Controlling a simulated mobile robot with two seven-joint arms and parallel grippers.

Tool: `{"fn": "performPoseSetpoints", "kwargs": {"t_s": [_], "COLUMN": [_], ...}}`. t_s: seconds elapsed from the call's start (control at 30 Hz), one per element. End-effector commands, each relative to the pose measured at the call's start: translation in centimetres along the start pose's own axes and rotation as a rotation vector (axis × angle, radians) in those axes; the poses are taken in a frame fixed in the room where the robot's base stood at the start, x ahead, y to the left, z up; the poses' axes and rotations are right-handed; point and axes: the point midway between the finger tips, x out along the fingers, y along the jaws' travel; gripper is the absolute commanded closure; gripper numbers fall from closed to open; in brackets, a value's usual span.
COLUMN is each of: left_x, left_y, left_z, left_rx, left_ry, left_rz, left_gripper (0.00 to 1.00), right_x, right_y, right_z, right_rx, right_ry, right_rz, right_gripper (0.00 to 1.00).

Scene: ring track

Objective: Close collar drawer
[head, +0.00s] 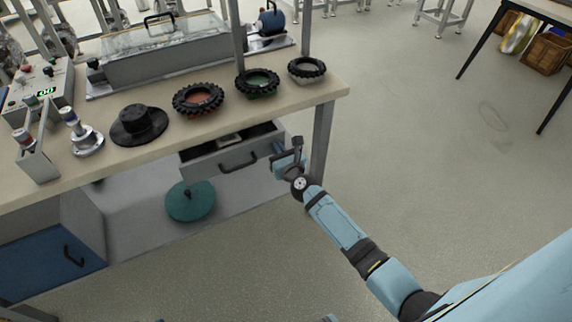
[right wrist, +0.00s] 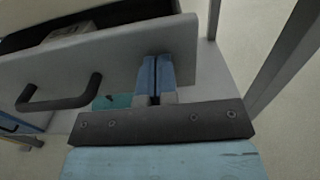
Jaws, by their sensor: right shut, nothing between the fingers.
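The grey collar drawer (head: 205,166) under the workbench stands partly open, with its black bar handle (head: 238,160) on the front and a small pale item inside. My right gripper (head: 284,160) is at the right end of the drawer front. In the right wrist view, the shut fingers (right wrist: 156,78) are empty and lie close against the drawer front (right wrist: 120,58), right of the handle (right wrist: 60,97). I cannot tell whether they touch it. My left gripper is not in view.
The workbench top (head: 310,95) holds several black toothed rings, a black hat-shaped part (head: 138,124) and a control box (head: 40,90). A teal disc (head: 190,202) lies on the lower shelf. A table leg (head: 322,140) stands beside my gripper.

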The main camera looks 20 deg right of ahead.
Motion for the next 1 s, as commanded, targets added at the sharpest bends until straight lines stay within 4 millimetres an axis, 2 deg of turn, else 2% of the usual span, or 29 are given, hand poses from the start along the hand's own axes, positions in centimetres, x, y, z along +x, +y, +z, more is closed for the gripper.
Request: {"fn": "performPoseSetpoints", "kwargs": {"t_s": [0.03,0.2,0.4,0.63,1.0], "left_x": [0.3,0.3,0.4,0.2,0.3], "left_y": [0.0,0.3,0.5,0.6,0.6], "left_z": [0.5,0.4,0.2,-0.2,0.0], "left_rx": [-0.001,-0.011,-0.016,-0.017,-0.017], "left_ry": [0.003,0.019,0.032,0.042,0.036], "left_rz": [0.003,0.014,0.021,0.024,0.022], "left_gripper": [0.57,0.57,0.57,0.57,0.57], "right_x": [1.2,4.0,5.9,6.5,6.5], "right_y": [0.1,0.1,0.0,-0.1,-0.1], "right_z": [-0.2,-0.2,-0.1,0.1,0.5], "right_rx": [0.003,0.002,0.001,0.000,0.000], "right_ry": [-0.003,-0.002,-0.001,-0.002,-0.006], "right_rz": [-0.001,-0.001,0.000,-0.001,-0.002], "right_gripper": [1.00,1.00,1.00,1.00,1.00]}}
